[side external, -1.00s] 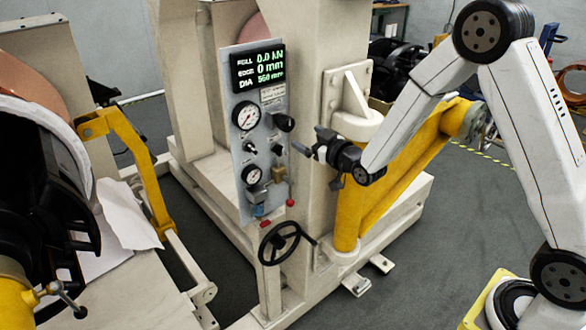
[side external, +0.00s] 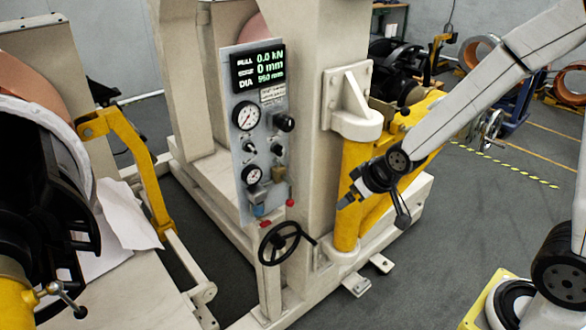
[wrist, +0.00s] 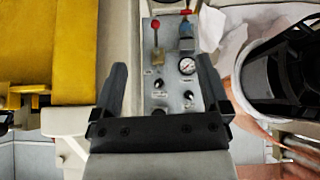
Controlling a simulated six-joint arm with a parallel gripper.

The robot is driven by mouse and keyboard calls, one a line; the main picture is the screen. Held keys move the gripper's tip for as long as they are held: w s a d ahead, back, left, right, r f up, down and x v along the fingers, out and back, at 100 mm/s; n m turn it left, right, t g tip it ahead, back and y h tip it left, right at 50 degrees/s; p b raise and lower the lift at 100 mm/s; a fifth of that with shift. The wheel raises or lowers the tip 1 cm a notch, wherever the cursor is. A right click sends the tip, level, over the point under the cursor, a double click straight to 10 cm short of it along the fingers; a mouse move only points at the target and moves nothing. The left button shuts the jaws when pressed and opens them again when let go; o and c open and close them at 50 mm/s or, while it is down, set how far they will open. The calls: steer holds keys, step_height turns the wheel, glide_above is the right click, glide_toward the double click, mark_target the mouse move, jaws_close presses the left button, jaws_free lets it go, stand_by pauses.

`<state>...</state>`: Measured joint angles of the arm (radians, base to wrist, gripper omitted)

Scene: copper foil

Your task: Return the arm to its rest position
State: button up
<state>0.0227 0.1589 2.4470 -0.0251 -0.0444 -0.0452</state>
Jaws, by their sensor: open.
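My gripper (side external: 350,200) is in front of the yellow post, to the right of the control panel (side external: 240,190) in the side external view. It is tilted downward and apart from the panel. In the wrist view my gripper (wrist: 158,88) shows its two black fingers spread wide with nothing between them. The control panel (wrist: 175,88) lies beyond the fingers there, with a gauge, knobs and a red-tipped lever.
A yellow post and beam (side external: 352,165) stand close behind my gripper. A black handwheel (side external: 279,243) sits below the panel. A black reel (side external: 45,200) and white sheets (side external: 125,215) are at the left. Open floor (side external: 500,190) lies at the right.

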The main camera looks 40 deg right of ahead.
steer(key=s+g, duration=0.4)
steer(key=s, duration=0.5)
steer(key=shift+s+a+f+m, duration=0.2)
steer(key=shift+a+f+m, duration=0.1)
steer(key=shift+a+f, duration=0.1)
stand_by(1.9)
